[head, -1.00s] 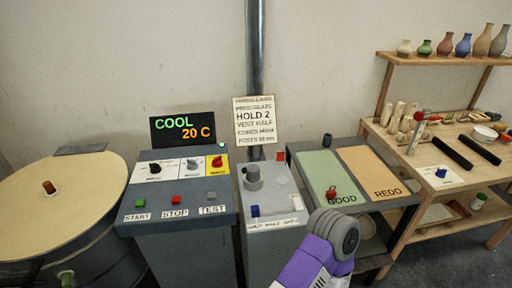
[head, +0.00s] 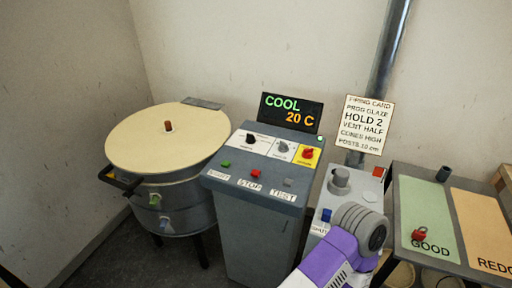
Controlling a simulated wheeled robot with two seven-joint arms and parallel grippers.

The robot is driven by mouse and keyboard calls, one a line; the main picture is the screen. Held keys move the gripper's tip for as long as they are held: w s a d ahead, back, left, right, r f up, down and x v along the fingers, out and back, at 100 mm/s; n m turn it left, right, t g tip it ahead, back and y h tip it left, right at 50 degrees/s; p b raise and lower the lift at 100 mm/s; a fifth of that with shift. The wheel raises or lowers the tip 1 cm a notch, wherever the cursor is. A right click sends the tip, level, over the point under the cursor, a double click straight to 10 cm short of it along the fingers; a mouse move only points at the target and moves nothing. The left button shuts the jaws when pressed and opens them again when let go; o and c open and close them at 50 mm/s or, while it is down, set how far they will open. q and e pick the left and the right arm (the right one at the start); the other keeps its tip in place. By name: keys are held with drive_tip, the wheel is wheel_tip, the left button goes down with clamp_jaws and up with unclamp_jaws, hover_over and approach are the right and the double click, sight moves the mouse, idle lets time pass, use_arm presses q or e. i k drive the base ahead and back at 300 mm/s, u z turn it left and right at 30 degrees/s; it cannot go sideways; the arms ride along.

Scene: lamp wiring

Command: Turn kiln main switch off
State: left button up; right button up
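The kiln control console (head: 255,215) stands in the middle of the head view. On its sloped top, a red rotary knob (head: 307,152) sits on a yellow plate at the right end of a row of knobs. The plate's small lettering is too small to read, so I cannot tell its marked position. The display (head: 291,112) above reads COOL 20 C. The round kiln (head: 170,140) with a cream lid stands left of the console. Neither gripper's fingers are in view.
Green, red and grey buttons line the console's front edge. A grey pedestal (head: 356,196) with a round knob and blue lever stands right of it, partly behind my purple arm link. The GOOD/REDO table (head: 480,263) is farther right. A firing card (head: 364,124) hangs behind.

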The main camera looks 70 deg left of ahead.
sight(307, 154)
drive_tip(key=u, duration=2.25)
